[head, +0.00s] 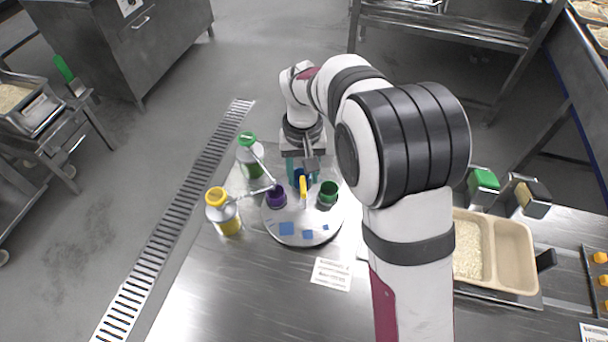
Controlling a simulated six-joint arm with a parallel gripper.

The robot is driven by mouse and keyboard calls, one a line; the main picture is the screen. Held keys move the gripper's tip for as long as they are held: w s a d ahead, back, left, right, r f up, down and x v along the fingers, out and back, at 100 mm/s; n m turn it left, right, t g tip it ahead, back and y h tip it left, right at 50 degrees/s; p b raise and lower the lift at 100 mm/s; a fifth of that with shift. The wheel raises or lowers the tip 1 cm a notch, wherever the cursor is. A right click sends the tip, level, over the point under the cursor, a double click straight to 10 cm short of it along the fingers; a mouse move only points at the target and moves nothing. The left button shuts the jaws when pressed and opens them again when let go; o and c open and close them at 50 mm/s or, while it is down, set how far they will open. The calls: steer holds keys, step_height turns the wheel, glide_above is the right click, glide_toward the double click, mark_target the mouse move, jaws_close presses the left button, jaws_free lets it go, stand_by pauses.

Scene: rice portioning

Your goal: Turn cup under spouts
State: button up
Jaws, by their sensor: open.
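A round light turntable (290,237) with blue square marks stands on the steel table. A purple cup (276,198) sits on its left side and a dark green cup (328,191) on its right. A blue cup (298,177) shows partly at the back, mostly hidden by my gripper. A yellow upright piece (303,188) stands near the middle. Two pump bottles, one with a yellow cap (216,197) and one with a green cap (247,139), stand to the left; the yellow one's spout reaches over the purple cup. My open gripper (304,172) is low over the turntable's back; contact cannot be told.
A tan two-part tray (513,258) with rice on one side lies to the right, partly behind my arm. Green (484,180) and black-topped (537,192) containers stand behind it. A printed label (332,274) lies in front of the turntable. The table's front left is clear.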

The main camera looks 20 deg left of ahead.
steer(key=shift+f, duration=1.15)
jaws_close()
stand_by(0.5)
